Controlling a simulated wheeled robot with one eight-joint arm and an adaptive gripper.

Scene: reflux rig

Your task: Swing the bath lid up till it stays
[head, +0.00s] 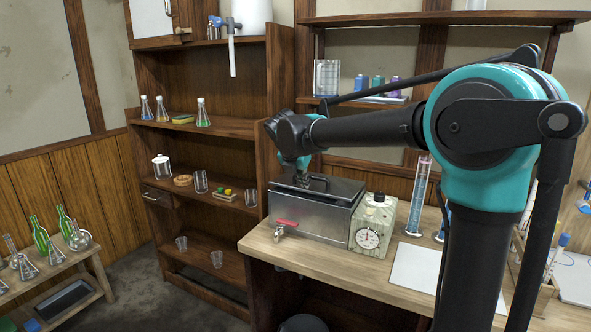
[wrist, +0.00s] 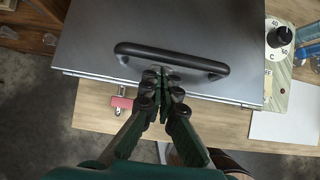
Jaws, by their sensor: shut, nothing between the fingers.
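The bath (head: 312,222) is a metal box on the wooden bench, with a red-handled tap (head: 287,222) at its front. Its flat grey lid (wrist: 185,30) looks down on the bath, or nearly so; a thin seam shows along its front edge in the wrist view. A black bar handle (wrist: 200,63) runs across the lid near that edge. My gripper (wrist: 163,75) is shut and empty, its fingertips at the middle of the handle, on the front side. I cannot tell if they touch it. In the head view my gripper (head: 304,182) is over the lid and partly hides it.
A control box with a dial (head: 368,238) stands right of the bath, and a measuring cylinder (head: 419,195) beyond it. A white sheet (head: 416,268) lies on the bench (head: 330,262). Shelves with glassware (head: 200,128) stand behind and left.

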